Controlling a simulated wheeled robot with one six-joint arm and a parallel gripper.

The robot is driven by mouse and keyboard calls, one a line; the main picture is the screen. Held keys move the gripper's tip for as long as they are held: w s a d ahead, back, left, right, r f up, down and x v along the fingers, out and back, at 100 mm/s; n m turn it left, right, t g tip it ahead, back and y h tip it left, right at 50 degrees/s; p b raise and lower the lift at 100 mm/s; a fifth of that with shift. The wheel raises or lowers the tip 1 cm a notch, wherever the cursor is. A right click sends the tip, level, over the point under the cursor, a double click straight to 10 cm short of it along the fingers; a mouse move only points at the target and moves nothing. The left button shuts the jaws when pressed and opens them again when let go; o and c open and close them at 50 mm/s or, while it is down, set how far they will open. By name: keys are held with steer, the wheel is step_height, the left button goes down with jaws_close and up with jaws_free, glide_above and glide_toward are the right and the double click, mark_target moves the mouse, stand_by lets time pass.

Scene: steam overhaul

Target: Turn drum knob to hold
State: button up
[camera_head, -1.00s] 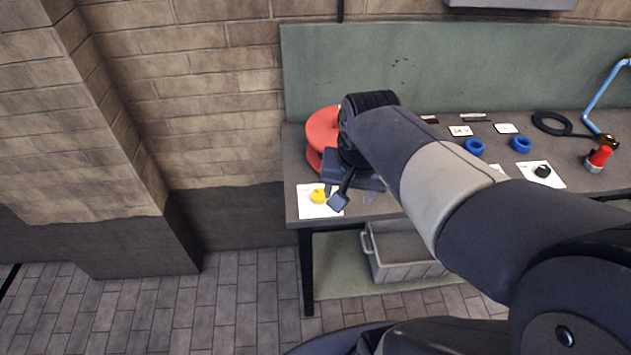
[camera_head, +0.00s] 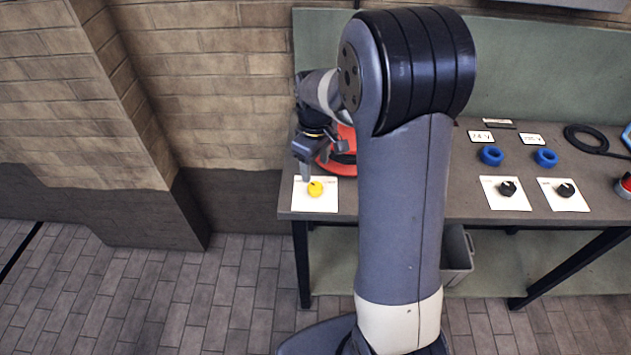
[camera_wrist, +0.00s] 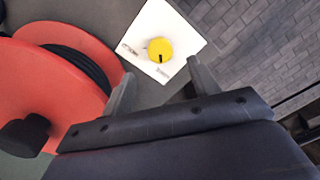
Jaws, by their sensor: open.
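The yellow drum knob (camera_head: 315,188) sits on a white plate (camera_head: 328,203) at the bench's front left corner. In the wrist view the knob (camera_wrist: 160,50) shows a short black mark on its lower part, and the plate's small print is too small to read. My gripper (camera_head: 308,176) is above the plate, just behind and to the left of the knob. In the wrist view its two fingers (camera_wrist: 157,84) are spread and empty, apart from the knob, which shows beyond and between the tips. The red drum (camera_wrist: 52,88) with black cable lies beside the gripper.
My arm covers the middle of the bench (camera_head: 470,205). Two black knobs, one left (camera_head: 507,188) and one right (camera_head: 566,190), sit on white plates at right. Blue rings (camera_head: 491,155) are behind them. A grey bin (camera_head: 458,255) stands below. Floor at front left is clear.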

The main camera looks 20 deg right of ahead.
mark_target(316, 186)
step_height(316, 186, down, 7)
steer(key=shift+f+p, duration=0.2)
steer(key=shift+p, duration=0.2)
steer(key=c, duration=1)
